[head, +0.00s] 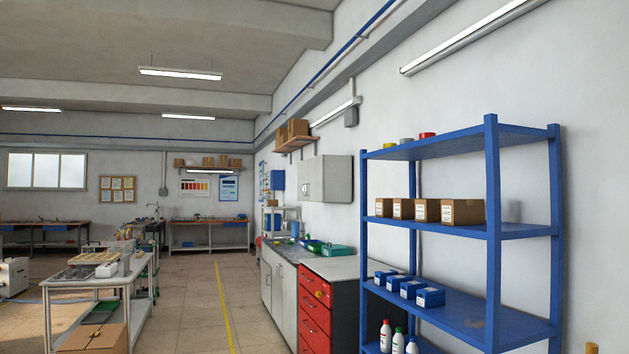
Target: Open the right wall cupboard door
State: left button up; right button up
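A light grey wall cupboard (325,179) hangs on the right wall, above the counter and beyond the blue shelving. Its front faces left and shows at a steep angle. The front looks closed, and a small handle or latch shows near its left part. I cannot make out the separate doors clearly. Neither of my grippers is in view.
A blue shelf rack (493,235) with boxes and bottles stands close on the right. A red drawer cabinet (315,307) and a grey-white base cabinet (278,290) stand below the cupboard. A workbench (140,285) and a cardboard box (92,339) are left. The floor along the yellow line (222,300) is clear.

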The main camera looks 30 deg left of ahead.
aim_at(316, 164)
jog(key=i+j+u, duration=1.05)
jog(key=i, duration=0.15)
jog(key=i+u, duration=0.5)
jog(key=i, duration=4.25)
jog(key=i+z, duration=0.15)
jog(key=i, duration=0.5)
jog(key=i+j+z, duration=0.15)
jog(key=i, duration=0.55)
jog(key=i+j+z, duration=0.15)
jog(key=i+z, duration=0.3)
jog(key=i+j+z, duration=0.25)
jog(key=z, duration=0.25)
jog(key=i+j+z, duration=0.7)
jog(key=j, duration=0.15)
jog(key=j+z, duration=0.25)
jog(key=j, duration=0.15)
